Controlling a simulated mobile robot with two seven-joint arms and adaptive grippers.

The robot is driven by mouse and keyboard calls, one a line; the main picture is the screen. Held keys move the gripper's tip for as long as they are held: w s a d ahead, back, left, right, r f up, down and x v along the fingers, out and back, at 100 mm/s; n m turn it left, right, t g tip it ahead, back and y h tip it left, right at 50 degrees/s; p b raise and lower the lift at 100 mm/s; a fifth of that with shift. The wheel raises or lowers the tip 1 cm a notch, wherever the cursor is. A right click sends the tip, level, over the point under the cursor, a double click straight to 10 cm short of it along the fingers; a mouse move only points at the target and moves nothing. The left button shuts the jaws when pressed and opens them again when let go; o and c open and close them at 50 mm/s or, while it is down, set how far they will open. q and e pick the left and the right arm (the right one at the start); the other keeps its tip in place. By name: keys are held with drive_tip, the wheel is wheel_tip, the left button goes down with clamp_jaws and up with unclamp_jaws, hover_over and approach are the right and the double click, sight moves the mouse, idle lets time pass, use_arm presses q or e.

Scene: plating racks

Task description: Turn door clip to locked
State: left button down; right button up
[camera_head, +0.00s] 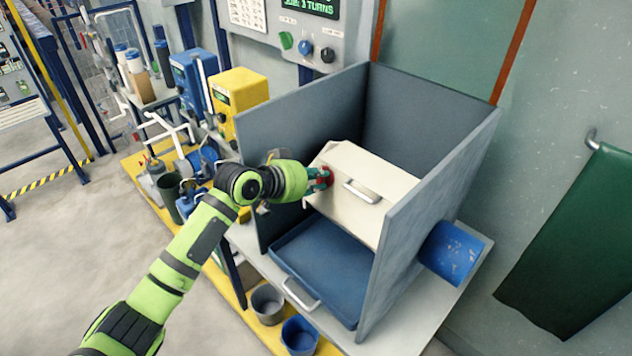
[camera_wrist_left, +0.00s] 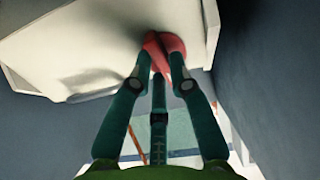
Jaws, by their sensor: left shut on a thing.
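The door clip is a small red piece (camera_head: 326,176) on the left part of a cream box front inside a grey open-topped enclosure. My left gripper (camera_head: 318,180) reaches in from the left and is shut on the clip. In the left wrist view the red clip (camera_wrist_left: 164,50) sits between the teal fingertips (camera_wrist_left: 160,75), against the cream panel. The fingers cover part of it, so I cannot tell its exact turn. The cream door (camera_head: 385,185) has a metal handle (camera_head: 361,191). My right gripper is not in view.
Grey enclosure walls (camera_head: 300,110) stand close around the cream box. A blue tray (camera_head: 325,270) with a handle lies below it. A blue cylinder (camera_head: 452,252) sticks out at right. Yellow and blue pump units (camera_head: 237,92) stand at left. Buckets (camera_head: 299,335) stand below.

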use_arm(q)
drive_tip(key=shift+m+b, duration=0.3)
drive_tip(key=shift+m, duration=0.6)
drive_tip(key=c, duration=1.1)
unclamp_jaws()
drive_tip(key=shift+c, duration=0.2)
drive_tip(key=v, duration=1.2)
drive_tip(key=shift+s+f, duration=0.1)
drive_tip(key=shift+f, duration=0.05)
